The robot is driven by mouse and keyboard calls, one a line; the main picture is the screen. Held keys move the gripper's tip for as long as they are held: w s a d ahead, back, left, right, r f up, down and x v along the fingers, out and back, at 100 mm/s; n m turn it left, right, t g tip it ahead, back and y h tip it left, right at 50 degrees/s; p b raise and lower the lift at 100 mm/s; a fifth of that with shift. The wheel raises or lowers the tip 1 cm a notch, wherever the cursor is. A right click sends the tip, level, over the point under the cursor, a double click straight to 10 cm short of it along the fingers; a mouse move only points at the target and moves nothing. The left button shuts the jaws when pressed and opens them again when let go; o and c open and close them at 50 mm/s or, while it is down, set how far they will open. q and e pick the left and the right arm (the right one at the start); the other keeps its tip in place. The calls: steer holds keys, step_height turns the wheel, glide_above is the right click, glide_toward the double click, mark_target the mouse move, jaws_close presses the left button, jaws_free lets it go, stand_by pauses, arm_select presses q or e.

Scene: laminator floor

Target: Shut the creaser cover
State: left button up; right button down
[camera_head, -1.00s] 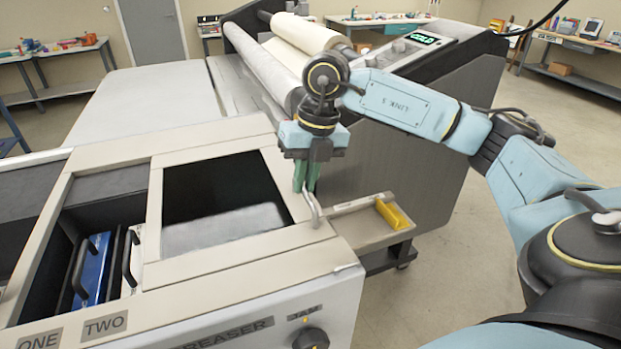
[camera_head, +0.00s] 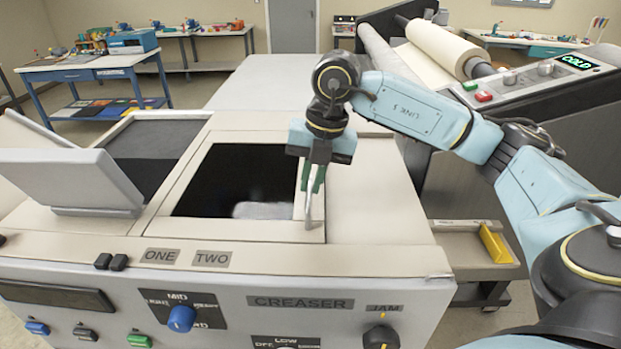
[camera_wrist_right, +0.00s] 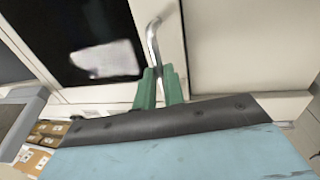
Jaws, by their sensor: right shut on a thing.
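The creaser cover (camera_head: 250,229) is a beige frame around a dark window on top of the creaser, above the labels ONE and TWO. It lies against the dark grey panel at its left, and the bay with the blue cassette cannot be seen. A bent metal handle (camera_head: 309,208) stands at the cover's right edge. My right gripper (camera_head: 312,188) is above that edge, with its green fingers shut on the handle. The wrist view shows the handle (camera_wrist_right: 153,38) between the fingers and the dark window (camera_wrist_right: 60,35) beside it. My left gripper is out of view.
A pale raised flap (camera_head: 75,180) stands on the creaser at the left. The front panel (camera_head: 230,300) has knobs and buttons. To the right are a trolley (camera_head: 460,240) with a yellow block and the laminator with its rolls (camera_head: 440,45). Benches stand behind.

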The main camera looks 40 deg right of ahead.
steer(key=shift+w+a+r, duration=0.1)
steer(key=shift+w, duration=0.05)
steer(key=c, duration=1.5)
jaws_free()
steer(key=shift+w+a, duration=0.1)
steer(key=shift+r, duration=0.1)
steer(key=r, duration=0.4)
steer(key=s+d+r, duration=0.1)
steer(key=r, duration=0.3)
steer(key=s+d+r, duration=0.1)
steer(key=r, duration=0.4)
steer(key=shift+f, duration=0.15)
